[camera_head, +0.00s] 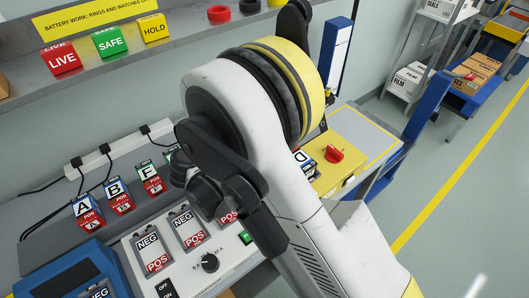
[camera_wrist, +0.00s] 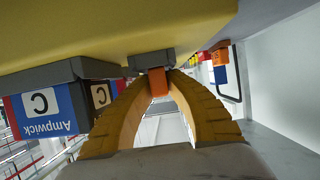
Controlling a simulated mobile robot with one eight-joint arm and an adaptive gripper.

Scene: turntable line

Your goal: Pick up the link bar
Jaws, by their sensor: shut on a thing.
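In the wrist view, which looks upside down, the two curved fingers of my gripper (camera_wrist: 158,80) come together on a small orange piece. This piece, which I take for the link bar (camera_wrist: 159,84), shows only partly between the fingertips. A dark grey block (camera_wrist: 140,62) on a yellow surface (camera_wrist: 70,25) is right at the fingertips; I cannot tell whether the bar touches it. In the head view my own arm hides the gripper and the bar.
A blue and red battery marked C (camera_wrist: 45,108) stands close beside my fingers on the yellow surface. In the head view, the yellow panel (camera_head: 352,142) carries a red knob (camera_head: 334,154). A grey charger panel (camera_head: 182,262) and lettered batteries (camera_head: 119,195) are at left.

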